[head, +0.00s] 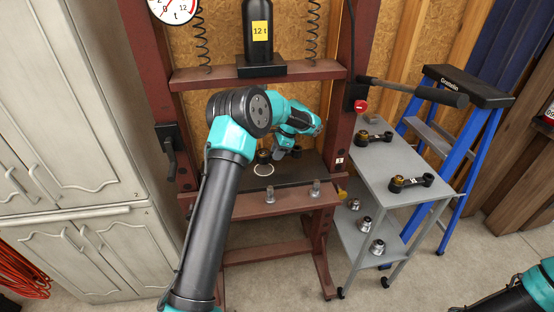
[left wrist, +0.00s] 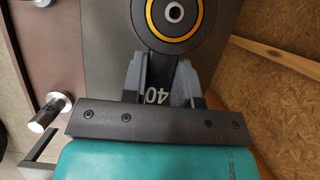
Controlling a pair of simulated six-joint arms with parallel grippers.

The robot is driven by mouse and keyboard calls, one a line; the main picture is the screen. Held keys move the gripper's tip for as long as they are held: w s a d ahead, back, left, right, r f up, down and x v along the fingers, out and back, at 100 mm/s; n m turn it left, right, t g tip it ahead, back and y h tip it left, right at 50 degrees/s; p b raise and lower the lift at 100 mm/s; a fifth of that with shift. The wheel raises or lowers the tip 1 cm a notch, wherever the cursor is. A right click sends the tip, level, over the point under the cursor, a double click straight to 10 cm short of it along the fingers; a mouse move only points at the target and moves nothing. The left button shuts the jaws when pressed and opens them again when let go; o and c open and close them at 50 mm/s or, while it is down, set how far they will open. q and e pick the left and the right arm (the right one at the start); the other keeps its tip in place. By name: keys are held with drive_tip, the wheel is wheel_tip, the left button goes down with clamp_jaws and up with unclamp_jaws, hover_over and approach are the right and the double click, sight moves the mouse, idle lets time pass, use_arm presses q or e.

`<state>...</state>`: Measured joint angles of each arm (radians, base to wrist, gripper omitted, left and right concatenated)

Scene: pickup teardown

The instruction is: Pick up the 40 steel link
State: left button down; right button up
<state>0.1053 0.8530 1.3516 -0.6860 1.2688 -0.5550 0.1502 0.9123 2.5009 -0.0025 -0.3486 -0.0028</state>
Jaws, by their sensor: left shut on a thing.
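The link marked 40 (left wrist: 156,94) is black, and its large round end (left wrist: 172,20) has a yellow ring around a metal centre. It lies at the dark plate of the press. In the head view its dark round end (head: 264,156) shows beside my left gripper (head: 280,154). In the left wrist view the grey fingers of my left gripper (left wrist: 160,75) are shut on the link's bar, one on each side. The rest of the link is hidden under the gripper. My right gripper is out of view; only part of that arm shows at lower right.
The red press frame (head: 325,240) surrounds the plate, with two metal pins (head: 315,188) on its front beam. A grey cart (head: 365,160) at right holds two other links (head: 412,182) and several metal fittings below. A lever handle (head: 415,91) reaches over the cart.

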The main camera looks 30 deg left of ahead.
use_arm(q)
wheel_tip(320, 180, up, 3)
drive_tip(key=shift+f, duration=0.1)
drive_tip(key=shift+s+d+f, duration=0.15)
drive_tip(key=shift+s+d, duration=0.25)
drive_tip(key=s+d, duration=1.1)
drive_tip(key=s, duration=0.1)
drive_tip(key=shift+s, duration=0.4)
